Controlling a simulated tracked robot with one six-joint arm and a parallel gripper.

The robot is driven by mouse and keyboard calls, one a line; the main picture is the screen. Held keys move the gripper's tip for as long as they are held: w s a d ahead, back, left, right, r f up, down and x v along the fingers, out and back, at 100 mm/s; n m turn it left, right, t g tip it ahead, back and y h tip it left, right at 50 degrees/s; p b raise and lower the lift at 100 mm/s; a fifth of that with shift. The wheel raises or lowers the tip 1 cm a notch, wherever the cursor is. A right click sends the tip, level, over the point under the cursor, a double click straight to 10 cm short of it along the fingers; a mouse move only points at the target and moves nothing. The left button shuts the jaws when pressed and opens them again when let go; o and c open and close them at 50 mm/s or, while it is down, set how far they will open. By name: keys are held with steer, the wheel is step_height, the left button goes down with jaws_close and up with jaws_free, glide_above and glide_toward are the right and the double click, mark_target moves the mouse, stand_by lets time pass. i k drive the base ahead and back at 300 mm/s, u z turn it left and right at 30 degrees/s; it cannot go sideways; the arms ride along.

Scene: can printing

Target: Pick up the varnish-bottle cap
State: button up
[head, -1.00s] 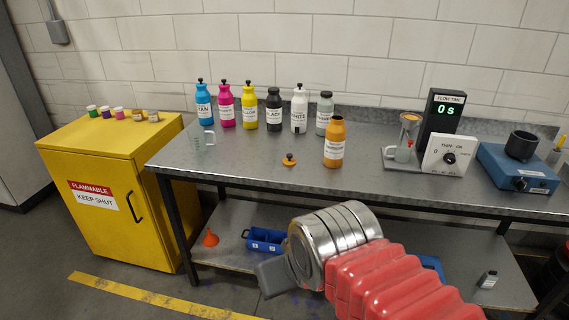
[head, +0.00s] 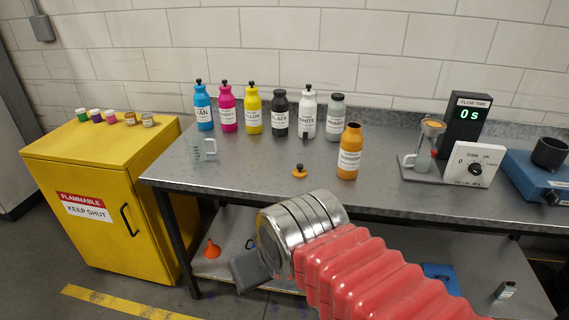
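The varnish-bottle cap, an orange disc with a dark knob (head: 299,171), lies on the steel bench top (head: 245,170). The open orange varnish bottle (head: 349,152) stands upright to its right, a little apart. My gripper (head: 240,272) is at the end of the red-sleeved arm, low in front of the bench and well short of the cap. Only a grey block-like part of it shows past the silver wrist, so its fingers cannot be made out.
Several colour bottles (head: 254,110) stand behind the cap. A clear beaker (head: 203,149) is on the left. The flow timer (head: 465,120) and a blue device (head: 535,177) stand on the right. A yellow cabinet (head: 110,190) is left of the bench. The bench around the cap is clear.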

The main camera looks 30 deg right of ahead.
mark_target(300, 172)
steer(key=u, duration=0.05)
steer(key=i, duration=1)
steer(key=z, duration=0.25)
